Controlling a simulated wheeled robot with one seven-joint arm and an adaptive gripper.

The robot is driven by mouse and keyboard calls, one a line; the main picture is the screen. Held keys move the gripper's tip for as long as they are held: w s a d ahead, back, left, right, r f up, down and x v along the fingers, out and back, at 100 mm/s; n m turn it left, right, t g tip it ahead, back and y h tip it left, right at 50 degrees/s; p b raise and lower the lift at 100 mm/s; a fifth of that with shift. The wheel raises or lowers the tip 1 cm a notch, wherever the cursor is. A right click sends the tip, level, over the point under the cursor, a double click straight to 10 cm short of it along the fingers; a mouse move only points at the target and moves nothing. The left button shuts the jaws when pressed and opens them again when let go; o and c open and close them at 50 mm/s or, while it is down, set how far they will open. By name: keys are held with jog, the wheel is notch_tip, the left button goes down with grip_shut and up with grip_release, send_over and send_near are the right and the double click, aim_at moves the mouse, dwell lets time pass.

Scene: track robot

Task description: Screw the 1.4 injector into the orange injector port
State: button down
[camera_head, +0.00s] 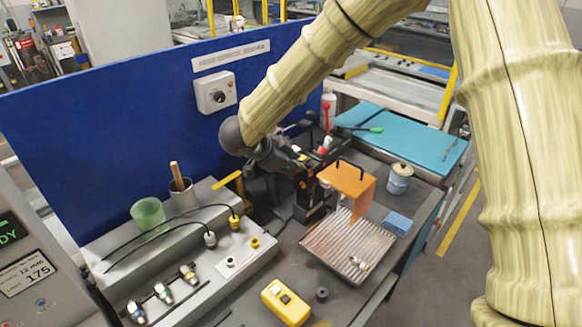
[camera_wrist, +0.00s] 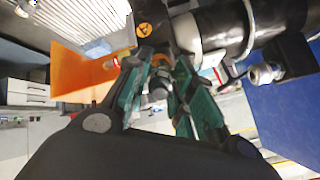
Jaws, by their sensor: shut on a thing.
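My gripper (camera_head: 300,170) is at the dark upright apparatus near the middle of the bench, left of an orange plate (camera_head: 349,184). In the wrist view, the two teal-padded fingers (camera_wrist: 160,88) close around a small dark part (camera_wrist: 158,84), mostly hidden between them; I cannot tell whether it is the 1.4 injector. The orange plate (camera_wrist: 80,75) is left of the fingers, and a round orange mark (camera_wrist: 145,31) is on the dark body above them.
A blue panel (camera_head: 110,115) stands behind the bench. A ribbed tray (camera_head: 330,252) holds small parts right of the block. Black cables (camera_head: 165,230) cross the block.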

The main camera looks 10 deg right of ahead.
jog(key=shift+f+m+b, duration=0.15)
jog(key=shift+m+b, duration=1.8)
jog(key=shift+m, duration=0.55)
jog(key=shift+m+b, duration=0.35)
jog(key=shift+m, duration=0.05)
jog(key=shift+m+b, duration=0.4)
jog(key=shift+m+b, duration=1.15)
jog(key=shift+m, duration=0.05)
jog(key=shift+m+b, duration=0.5)
jog(key=shift+b, duration=0.05)
jog(key=shift+m+b, duration=2.1)
jog(key=shift+b, duration=0.15)
jog(key=shift+m+b, duration=1.4)
jog(key=shift+b, duration=0.3)
